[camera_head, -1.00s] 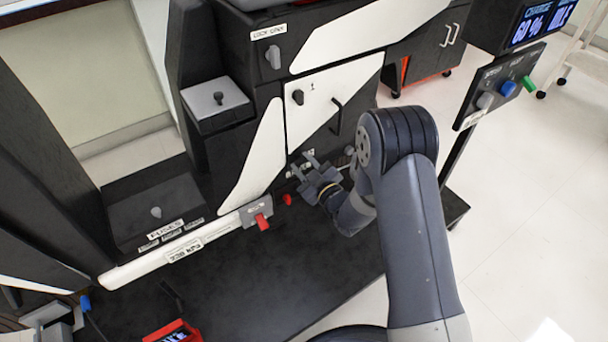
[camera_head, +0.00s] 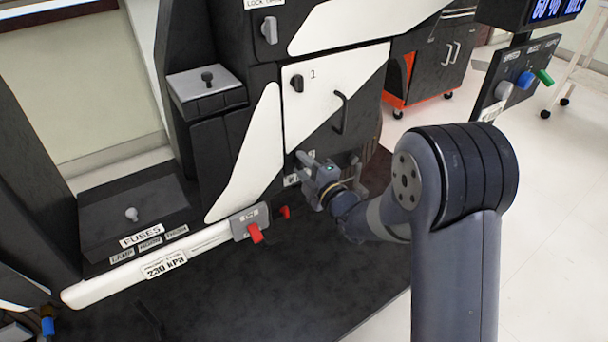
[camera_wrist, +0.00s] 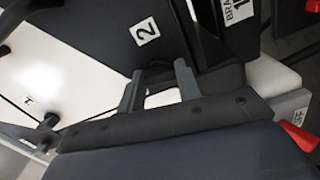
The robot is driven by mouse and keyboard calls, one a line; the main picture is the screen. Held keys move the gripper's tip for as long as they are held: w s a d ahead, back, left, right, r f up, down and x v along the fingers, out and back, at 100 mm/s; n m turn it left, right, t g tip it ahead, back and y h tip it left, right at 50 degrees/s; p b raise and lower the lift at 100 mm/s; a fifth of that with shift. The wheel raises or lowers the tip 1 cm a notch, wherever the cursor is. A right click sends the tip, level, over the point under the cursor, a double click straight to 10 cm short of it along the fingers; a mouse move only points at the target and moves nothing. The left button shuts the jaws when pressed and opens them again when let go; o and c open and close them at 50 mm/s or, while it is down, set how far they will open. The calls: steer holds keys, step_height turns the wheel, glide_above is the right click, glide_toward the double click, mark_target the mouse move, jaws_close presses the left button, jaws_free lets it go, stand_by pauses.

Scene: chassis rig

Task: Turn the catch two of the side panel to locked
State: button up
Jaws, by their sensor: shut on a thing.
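The side panel (camera_head: 318,85) is white and black with a black handle (camera_head: 341,113). Catch one (camera_head: 297,84), a dark knob by the label "1", is at its upper left. The label "2" (camera_wrist: 144,32) shows on the panel's black part in the wrist view. My gripper (camera_head: 304,168) is at the panel's lower edge, by that label, with its two fingers (camera_wrist: 157,88) close against the panel. It is shut on catch two, which the fingers and gripper body hide. I cannot tell which way catch two is turned.
A control post with coloured knobs (camera_head: 525,80) stands right.

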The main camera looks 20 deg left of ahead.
steer(key=shift+n, duration=0.9)
steer(key=o, duration=1)
steer(key=p+v, duration=0.2)
steer(key=v, duration=0.8)
steer(key=shift+s+d, duration=0.25)
steer(key=shift+d, duration=0.05)
